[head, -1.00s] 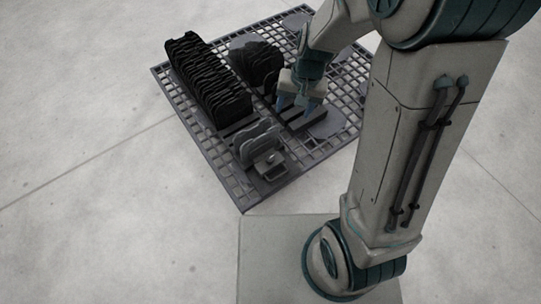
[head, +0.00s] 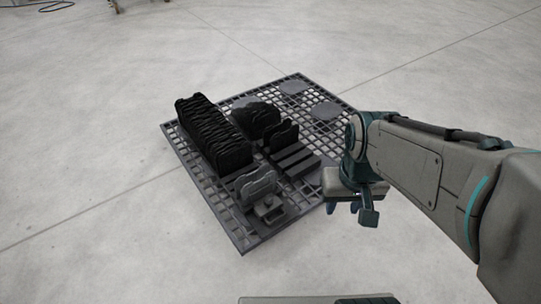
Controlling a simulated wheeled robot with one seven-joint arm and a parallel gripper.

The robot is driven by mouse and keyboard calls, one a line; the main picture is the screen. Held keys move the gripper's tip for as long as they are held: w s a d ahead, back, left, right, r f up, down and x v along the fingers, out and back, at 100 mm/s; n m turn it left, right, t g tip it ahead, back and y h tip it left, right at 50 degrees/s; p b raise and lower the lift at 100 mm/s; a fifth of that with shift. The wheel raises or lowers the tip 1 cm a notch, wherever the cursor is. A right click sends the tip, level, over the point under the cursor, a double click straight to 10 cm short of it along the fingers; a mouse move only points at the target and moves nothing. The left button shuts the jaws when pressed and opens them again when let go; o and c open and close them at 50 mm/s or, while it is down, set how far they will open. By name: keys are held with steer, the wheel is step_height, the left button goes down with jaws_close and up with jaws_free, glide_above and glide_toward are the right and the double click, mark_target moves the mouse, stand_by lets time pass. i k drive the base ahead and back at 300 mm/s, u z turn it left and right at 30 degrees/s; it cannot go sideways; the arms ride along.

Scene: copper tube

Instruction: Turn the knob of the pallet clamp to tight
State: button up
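The pallet clamp (head: 268,211) is a small grey block with a raised knob part, at the near corner of the dark grid pallet (head: 243,240) in the head view. It stands just in front of an upright grey wavy-edged piece (head: 257,185). The knob's markings and its turned position are too small to read. My gripper (head: 344,209) hangs pointing down, to the right of the pallet and the clamp, clear of both. Its fingertips look apart with nothing between them.
A long stack of black plates (head: 208,135) stands on the pallet's left side. A dark rounded piece (head: 257,118), a smaller black piece (head: 284,135) and low grey bars (head: 295,158) stand beside it. Flat grey discs (head: 326,110) lie behind. The floor around is clear.

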mark_target(268, 201)
steer(key=z, duration=1.1)
steer(key=i, duration=0.85)
steer(key=u, duration=2.25)
